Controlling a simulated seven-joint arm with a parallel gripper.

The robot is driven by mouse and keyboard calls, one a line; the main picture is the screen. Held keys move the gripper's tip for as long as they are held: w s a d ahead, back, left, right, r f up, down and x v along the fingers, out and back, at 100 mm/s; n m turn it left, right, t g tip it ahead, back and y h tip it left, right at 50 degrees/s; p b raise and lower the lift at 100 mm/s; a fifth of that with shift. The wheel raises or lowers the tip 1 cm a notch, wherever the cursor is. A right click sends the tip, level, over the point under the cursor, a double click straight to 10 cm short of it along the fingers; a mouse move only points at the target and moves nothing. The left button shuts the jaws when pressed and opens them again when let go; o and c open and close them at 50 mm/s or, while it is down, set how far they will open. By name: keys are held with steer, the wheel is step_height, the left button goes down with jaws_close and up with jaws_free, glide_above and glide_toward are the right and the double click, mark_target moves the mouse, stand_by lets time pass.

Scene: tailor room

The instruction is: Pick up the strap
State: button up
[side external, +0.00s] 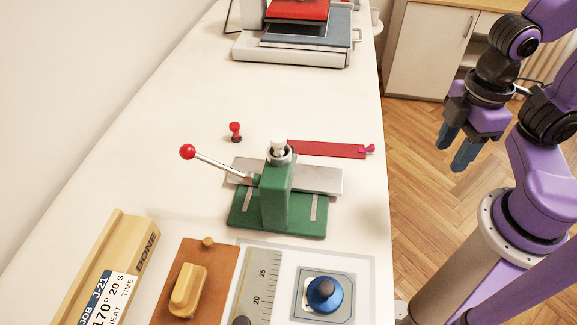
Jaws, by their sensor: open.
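The strap (335,150) is a flat red band lying on the white table behind the green press, its long side running left to right. A small pink piece (369,148) sits at its right end, near the table's right edge. Its left end is partly hidden by the top of the press. My gripper (454,153) is to the right of the strap, off the table edge and over the wood floor. Its dark blue fingers point down, apart and empty.
The green press (277,195) with a red-knobbed lever (188,152) stands in front of the strap. A small red-topped stamp (235,131) is to its left. A heat press (295,38) stands at the back. A wooden tray (110,255), brown board (200,275) and blue-knobbed piece (324,294) lie in front.

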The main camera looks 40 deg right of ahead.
steer(key=m, duration=0.3)
glide_above(372, 145)
step_height(372, 145, down, 10)
steer(key=shift+w+a+f, duration=0.1)
steer(key=shift+w, duration=0.05)
steer(key=shift+s+f, duration=0.2)
steer(key=shift+f, duration=2.55)
jaws_close()
